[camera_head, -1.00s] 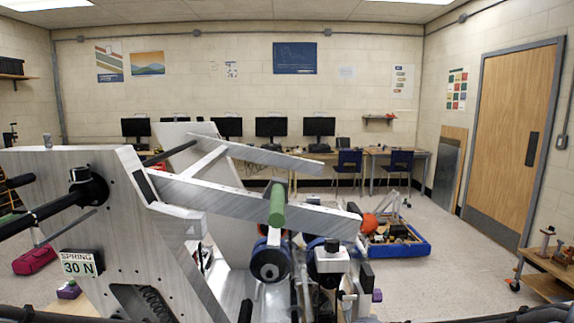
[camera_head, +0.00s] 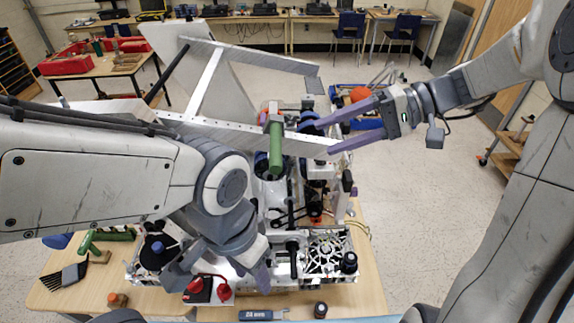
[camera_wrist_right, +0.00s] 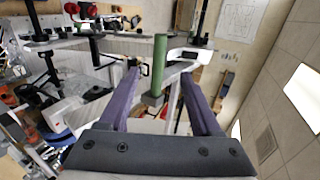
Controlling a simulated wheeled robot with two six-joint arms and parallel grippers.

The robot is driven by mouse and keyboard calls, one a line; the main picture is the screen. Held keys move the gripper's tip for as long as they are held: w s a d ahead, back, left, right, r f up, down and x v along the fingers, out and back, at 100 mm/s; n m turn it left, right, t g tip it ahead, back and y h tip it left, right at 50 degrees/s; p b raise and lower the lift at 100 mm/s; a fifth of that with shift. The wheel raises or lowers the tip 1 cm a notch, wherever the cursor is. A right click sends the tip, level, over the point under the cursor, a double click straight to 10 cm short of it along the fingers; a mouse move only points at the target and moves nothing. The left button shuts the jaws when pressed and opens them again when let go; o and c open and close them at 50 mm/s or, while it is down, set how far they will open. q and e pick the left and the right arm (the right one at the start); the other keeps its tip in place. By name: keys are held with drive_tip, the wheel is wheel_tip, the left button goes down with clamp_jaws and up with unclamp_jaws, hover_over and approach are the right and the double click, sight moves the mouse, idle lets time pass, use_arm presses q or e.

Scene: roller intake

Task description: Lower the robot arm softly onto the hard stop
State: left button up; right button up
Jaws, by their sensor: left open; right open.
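The intake's robot arm is a light metal frame of two long bars (camera_head: 225,130) joined by a crosspiece, slanting across the machine. A green grip bar (camera_head: 276,148) sticks out from its near bar. My right gripper (camera_head: 322,137) is open at the right end of the near bar, its purple fingers pointing left. In the right wrist view the green grip bar (camera_wrist_right: 160,68) lies between the open fingers (camera_wrist_right: 160,75), apart from both. My left gripper (camera_head: 225,278) is open and empty, low over the table front. I cannot tell which part is the hard stop.
A wooden table (camera_head: 365,285) carries the machine, red plugs (camera_head: 205,288), a blue tool (camera_head: 262,314) and a brush (camera_head: 65,277). Red bins (camera_head: 70,64) stand on a back table.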

sight(281, 155)
drive_tip(key=b+x, duration=0.2)
drive_tip(key=x, duration=0.7)
drive_tip(key=shift+a+f+b, duration=0.25)
drive_tip(key=shift+b, duration=0.05)
clamp_jaws()
